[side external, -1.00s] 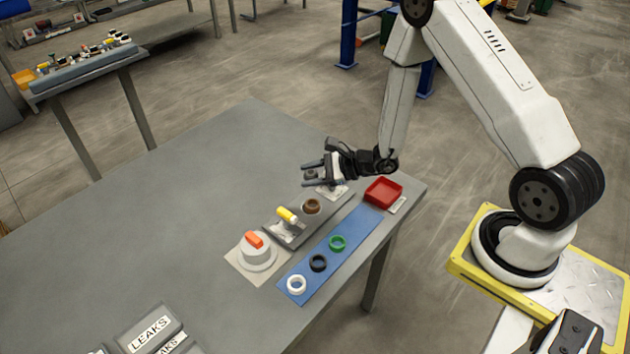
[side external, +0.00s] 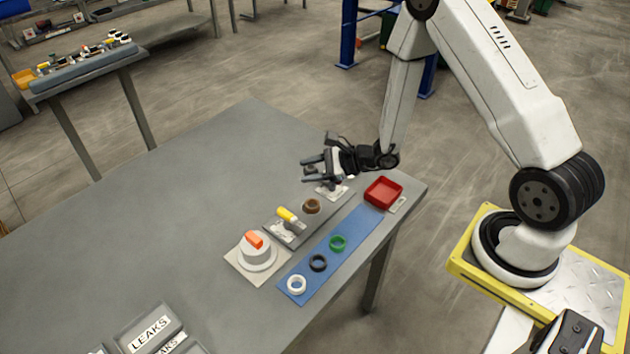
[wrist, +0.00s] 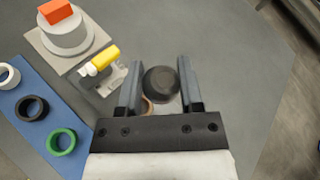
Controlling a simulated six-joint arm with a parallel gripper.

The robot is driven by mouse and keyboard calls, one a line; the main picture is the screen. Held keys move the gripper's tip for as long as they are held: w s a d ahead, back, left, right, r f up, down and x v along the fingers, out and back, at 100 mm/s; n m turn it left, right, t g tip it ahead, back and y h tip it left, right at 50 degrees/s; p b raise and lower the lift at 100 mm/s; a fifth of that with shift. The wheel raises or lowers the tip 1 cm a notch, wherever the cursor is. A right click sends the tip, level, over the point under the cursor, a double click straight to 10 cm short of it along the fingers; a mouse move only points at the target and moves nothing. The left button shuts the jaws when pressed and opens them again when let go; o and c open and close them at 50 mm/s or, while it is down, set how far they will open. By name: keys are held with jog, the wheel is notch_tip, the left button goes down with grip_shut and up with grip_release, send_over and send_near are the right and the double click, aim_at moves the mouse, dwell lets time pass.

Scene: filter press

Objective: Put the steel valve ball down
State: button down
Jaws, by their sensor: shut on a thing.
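My gripper (side external: 313,170) is above the grey bench, near the far end of a grey plate. In the wrist view my gripper (wrist: 158,84) is shut on the steel valve ball (wrist: 161,84). The ball is dark grey and round and sits between the two fingers. It is held clear of the bench. In the side view I cannot make the ball out clearly between the fingers.
A brown ring (side external: 311,206) and a yellow-handled part (side external: 287,214) sit on the grey plate. A red tray (side external: 383,192) stands right of my gripper. White, black and green (side external: 338,243) rings lie on a blue mat (side external: 362,221). An orange-topped white knob (side external: 256,254) is nearer.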

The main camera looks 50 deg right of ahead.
aim_at(308, 170)
jog(key=shift+m+t+h, duration=0.4)
jog(key=shift+m+h, duration=0.1)
jog(key=shift+h, duration=0.2)
jog(key=r, duration=0.9)
jog(key=shift+w+a+r, duration=0.1)
jog(key=shift+a+r, duration=0.1)
jog(key=shift+a, duration=0.15)
jog(key=shift+r, duration=0.75)
jog(key=shift+f, duration=0.15)
jog(key=shift+n+g+y, duration=0.3)
jog(key=shift+n+y, duration=0.1)
jog(key=shift+y, duration=0.1)
jog(key=f, duration=0.9)
jog(key=shift+d, duration=0.35)
jog(key=shift+f, duration=0.95)
jog(key=shift+f, duration=0.15)
jog(key=shift+f, duration=2.8)
